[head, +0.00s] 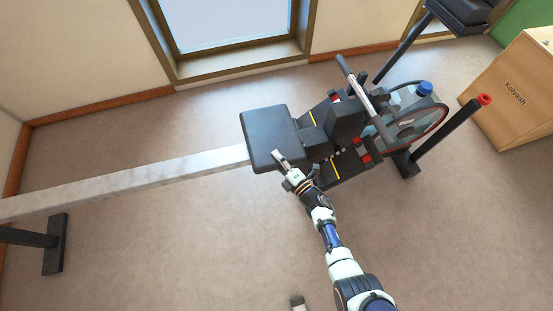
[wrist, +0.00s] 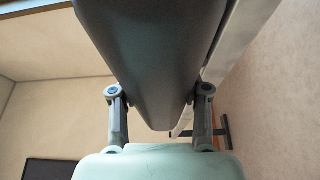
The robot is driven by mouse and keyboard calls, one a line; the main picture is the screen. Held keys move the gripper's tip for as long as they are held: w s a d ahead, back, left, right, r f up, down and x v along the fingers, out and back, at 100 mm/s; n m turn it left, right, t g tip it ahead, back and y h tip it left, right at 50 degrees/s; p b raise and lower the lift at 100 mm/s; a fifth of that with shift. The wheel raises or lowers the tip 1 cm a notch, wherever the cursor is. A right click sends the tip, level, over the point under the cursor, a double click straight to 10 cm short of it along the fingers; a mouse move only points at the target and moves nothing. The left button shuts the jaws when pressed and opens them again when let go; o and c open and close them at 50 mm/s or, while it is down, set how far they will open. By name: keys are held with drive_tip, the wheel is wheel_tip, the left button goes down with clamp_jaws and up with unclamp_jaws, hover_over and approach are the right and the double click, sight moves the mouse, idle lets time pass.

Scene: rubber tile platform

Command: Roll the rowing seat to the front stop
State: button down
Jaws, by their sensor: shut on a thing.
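The black rowing seat (head: 270,130) is on the pale rail (head: 130,182), near the footrests and flywheel. It fills the upper middle of the wrist view (wrist: 150,50). My gripper (head: 281,157) is at the seat's near right edge in the head view. In the wrist view my gripper (wrist: 159,92) has one finger on each side of the seat's edge and is shut on it. The front stop cannot be made out; the seat and footrest hide that stretch of rail.
The flywheel (head: 418,122), handle bar (head: 362,90) and footrest (head: 345,165) lie just right of the seat. A red-capped post (head: 455,130) and a wooden box (head: 515,90) are farther right. Open floor (head: 170,250) lies on the near side of the rail.

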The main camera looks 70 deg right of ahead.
drive_tip(key=c, duration=0.5)
unclamp_jaws()
drive_tip(key=shift+w, duration=0.1)
drive_tip(key=shift+c, duration=0.2)
drive_tip(key=v, duration=1.2)
